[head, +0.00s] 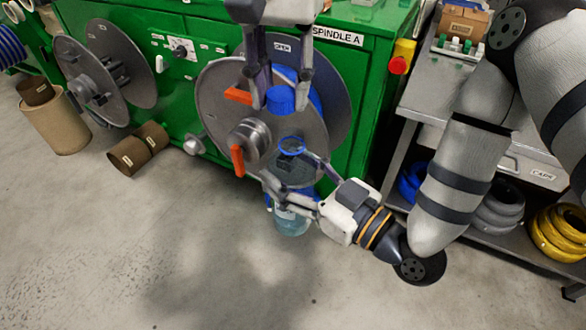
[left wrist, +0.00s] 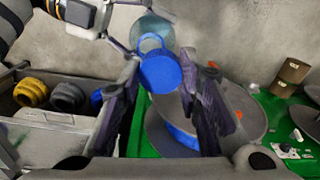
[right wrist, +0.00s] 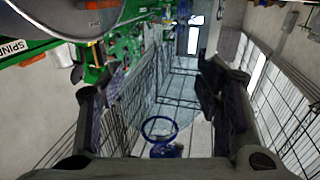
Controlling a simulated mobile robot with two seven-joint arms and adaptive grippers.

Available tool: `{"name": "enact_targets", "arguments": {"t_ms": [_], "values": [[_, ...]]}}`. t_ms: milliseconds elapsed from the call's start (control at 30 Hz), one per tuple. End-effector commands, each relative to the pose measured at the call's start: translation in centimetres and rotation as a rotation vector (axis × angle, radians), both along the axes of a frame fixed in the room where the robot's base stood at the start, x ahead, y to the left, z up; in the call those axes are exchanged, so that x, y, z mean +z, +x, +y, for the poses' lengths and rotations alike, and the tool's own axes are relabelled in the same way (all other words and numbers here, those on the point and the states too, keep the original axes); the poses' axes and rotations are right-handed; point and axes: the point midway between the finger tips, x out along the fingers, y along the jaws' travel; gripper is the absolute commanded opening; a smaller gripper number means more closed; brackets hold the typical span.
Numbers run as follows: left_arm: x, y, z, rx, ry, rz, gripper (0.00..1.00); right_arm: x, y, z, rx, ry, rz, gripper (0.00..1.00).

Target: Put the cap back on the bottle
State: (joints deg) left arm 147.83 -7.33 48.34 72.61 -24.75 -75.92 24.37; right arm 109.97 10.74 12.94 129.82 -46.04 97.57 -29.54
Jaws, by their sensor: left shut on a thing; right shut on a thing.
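The blue cap (head: 281,99) is between the fingertips of my left gripper (head: 279,92), which is shut on it. In the left wrist view the cap (left wrist: 160,73) sits between the dark fingers. The clear bottle (head: 291,221) is held by my right gripper (head: 288,172), whose fingers are on either side of it. The bottle's blue neck ring (head: 292,145) shows below the cap in the head view, with a visible gap between them. In the right wrist view the see-through bottle (right wrist: 175,95) lies between the fingers. The fingers hide part of its body.
A green machine (head: 190,75) with a large metal reel (head: 222,100) and orange tabs stands close behind the grippers. A grey cart (head: 415,105) with coiled cables stands at the right. Cardboard tubes (head: 138,149) are on the floor at left. The floor in front is clear.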

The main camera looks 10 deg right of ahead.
Motion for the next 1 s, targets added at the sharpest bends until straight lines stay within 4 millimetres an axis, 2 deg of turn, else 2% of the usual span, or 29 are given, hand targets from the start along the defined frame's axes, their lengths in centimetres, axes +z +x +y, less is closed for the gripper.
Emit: {"name": "enact_targets", "arguments": {"t_ms": [133, 467, 800, 1000], "values": [[1.0, -0.5, -1.2, -0.026, 0.000, -0.001, 0.20, 0.0, 0.0, 0.0, 0.000, 0.001, -0.001, 0.08], [1.0, -0.6, -1.2, -0.028, 0.000, 0.000, 0.20, 0.0, 0.0, 0.0, 0.000, 0.001, -0.001, 0.08], [-2.2, -0.6, -1.2, -0.028, 0.000, 0.002, 0.20, 0.0, 0.0, 0.0, 0.000, 0.001, -0.001, 0.08], [-3.0, -0.5, -1.2, -0.028, 0.000, -0.001, 0.20, 0.0, 0.0, 0.0, 0.000, 0.001, -0.001, 0.08]]}}
